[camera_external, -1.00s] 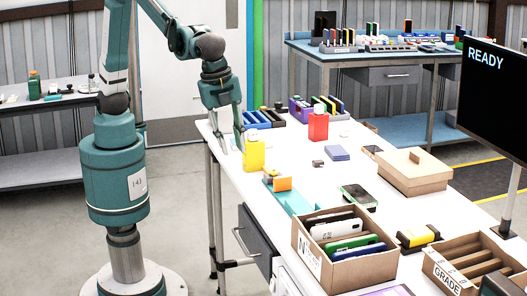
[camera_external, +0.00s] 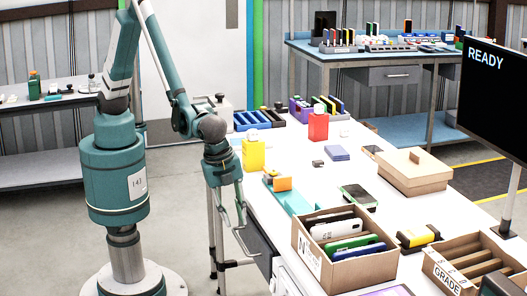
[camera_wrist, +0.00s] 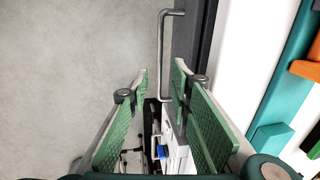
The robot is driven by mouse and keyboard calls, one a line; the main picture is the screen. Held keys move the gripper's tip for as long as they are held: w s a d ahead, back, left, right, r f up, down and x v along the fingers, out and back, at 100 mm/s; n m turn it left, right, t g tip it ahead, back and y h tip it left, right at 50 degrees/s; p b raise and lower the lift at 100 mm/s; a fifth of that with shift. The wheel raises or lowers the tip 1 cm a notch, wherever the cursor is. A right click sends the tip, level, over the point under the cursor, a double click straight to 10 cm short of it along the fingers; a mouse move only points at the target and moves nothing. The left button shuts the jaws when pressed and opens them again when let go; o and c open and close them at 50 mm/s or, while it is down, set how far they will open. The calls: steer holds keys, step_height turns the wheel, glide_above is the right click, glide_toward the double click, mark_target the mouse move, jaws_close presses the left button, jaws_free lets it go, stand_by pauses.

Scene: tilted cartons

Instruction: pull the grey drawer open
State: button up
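The grey drawer (camera_external: 262,248) sits under the near left edge of the white table. Its metal bar handle (camera_external: 243,240) faces left. My gripper (camera_external: 233,222) hangs pointing down beside the table edge, just above the handle in the picture. In the wrist view the drawer front (camera_wrist: 192,40) is a dark strip, and the handle (camera_wrist: 163,55) runs between my two green fingers (camera_wrist: 160,72). The fingers are open, with a gap on both sides of the bar. I cannot tell how deep the bar lies between them. The drawer looks shut.
The white tabletop (camera_external: 310,190) holds a yellow bottle (camera_external: 254,152), a teal tray (camera_external: 290,197) and a carton of phones (camera_external: 345,268) near this edge. Table legs stand below my gripper. The floor (camera_external: 190,215) left of the drawer is clear.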

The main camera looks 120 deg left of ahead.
mark_target(240, 241)
steer(key=shift+f, duration=0.1)
stand_by(0.3)
steer(key=shift+w+a+f+b, duration=0.2)
steer(key=shift+f+b, duration=0.1)
steer(key=shift+f, duration=0.95)
steer(key=shift+w+a+f+b, duration=0.15)
steer(key=shift+f+b, duration=0.15)
steer(key=shift+f, duration=0.9)
steer(key=shift+w+a+f+b, duration=0.2)
steer(key=shift+f+b, duration=0.1)
steer(key=shift+f, duration=0.95)
jaws_close()
